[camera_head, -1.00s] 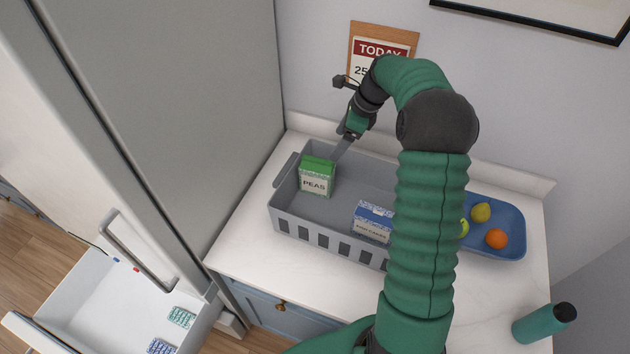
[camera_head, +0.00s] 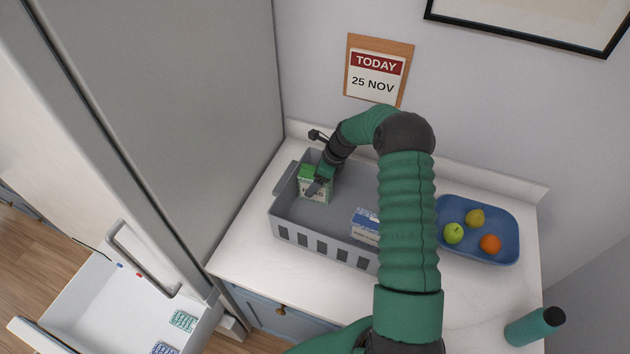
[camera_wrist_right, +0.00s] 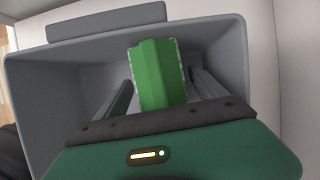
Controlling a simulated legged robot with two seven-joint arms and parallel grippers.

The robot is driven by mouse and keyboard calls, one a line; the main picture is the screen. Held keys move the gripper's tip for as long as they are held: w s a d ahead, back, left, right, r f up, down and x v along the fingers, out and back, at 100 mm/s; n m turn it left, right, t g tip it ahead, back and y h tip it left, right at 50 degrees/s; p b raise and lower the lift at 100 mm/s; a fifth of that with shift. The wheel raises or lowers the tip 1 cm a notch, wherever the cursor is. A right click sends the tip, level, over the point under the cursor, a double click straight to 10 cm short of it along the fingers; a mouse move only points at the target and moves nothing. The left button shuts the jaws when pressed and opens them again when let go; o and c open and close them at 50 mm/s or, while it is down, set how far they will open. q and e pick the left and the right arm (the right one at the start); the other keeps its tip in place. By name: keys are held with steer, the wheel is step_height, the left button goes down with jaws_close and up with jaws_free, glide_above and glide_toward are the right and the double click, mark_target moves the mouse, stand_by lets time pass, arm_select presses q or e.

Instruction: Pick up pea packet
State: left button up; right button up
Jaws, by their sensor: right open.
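The pea packet (camera_head: 308,183) is a green and white box standing upright at the left end of the grey basket (camera_head: 300,237). In the right wrist view its green top (camera_wrist_right: 158,75) lies between the two fingers of my right gripper (camera_wrist_right: 160,92). The fingers are open, with a gap on each side of the packet. My left gripper is not in view.
A blue and white box (camera_head: 365,226) stands in the basket, partly behind my arm. A blue tray (camera_head: 497,217) with fruit and a teal bottle (camera_head: 533,326) are at the right. An open drawer (camera_head: 95,318) with packets is at lower left.

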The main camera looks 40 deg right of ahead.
steer(key=shift+w+d+f, duration=0.1)
steer(key=shift+w+f, duration=0.05)
steer(key=shift+f, duration=0.15)
steer(key=shift+d, duration=0.15)
steer(key=shift+c, duration=1.4)
steer(key=shift+r, duration=0.15)
jaws_close()
